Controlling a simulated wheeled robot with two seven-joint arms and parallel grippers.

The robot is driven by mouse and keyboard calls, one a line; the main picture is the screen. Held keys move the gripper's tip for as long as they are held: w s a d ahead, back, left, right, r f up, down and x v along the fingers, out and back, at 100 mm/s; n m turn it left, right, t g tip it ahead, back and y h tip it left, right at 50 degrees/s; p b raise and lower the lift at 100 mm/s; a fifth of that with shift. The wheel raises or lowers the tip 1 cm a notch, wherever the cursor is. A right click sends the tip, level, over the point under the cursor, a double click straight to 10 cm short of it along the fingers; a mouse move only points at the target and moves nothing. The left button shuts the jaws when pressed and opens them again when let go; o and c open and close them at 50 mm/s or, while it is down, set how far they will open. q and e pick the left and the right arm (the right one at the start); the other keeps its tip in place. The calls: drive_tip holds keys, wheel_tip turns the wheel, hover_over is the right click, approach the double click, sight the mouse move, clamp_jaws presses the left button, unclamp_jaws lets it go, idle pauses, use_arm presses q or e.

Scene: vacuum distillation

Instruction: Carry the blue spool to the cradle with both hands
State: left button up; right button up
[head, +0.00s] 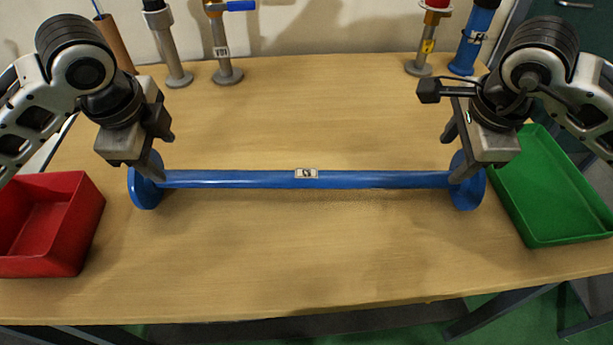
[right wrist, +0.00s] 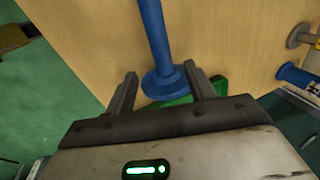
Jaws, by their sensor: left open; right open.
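The blue spool (head: 370,180) lies across the middle of the wooden table, a long bar with a round flange at each end and a small label at its centre. My left gripper (head: 162,158) is open at the spool's left end, just by the flange. My right gripper (head: 455,160) is open at the right end, close to the right flange. In the right wrist view the spool's bar and flange (right wrist: 163,84) show between the open fingers (right wrist: 160,88), with gaps on both sides. I cannot make out a cradle for certain.
A red bin (head: 50,225) stands at the table's left and a green tray (head: 555,190) at its right. Several pipe fittings stand along the back, among them a blue-handled valve (head: 222,45) and a blue pipe (head: 474,40). The table's middle is otherwise clear.

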sight(180, 175)
use_arm(q)
drive_tip(key=x, duration=1)
drive_tip(key=shift+w+f, duration=0.1)
drive_tip(key=shift+f, duration=0.15)
use_arm(e)
drive_tip(key=x, duration=1)
drive_tip(key=shift+w+f, duration=0.1)
drive_tip(key=shift+f, duration=0.15)
use_arm(q)
clamp_jaws()
use_arm(e)
clamp_jaws()
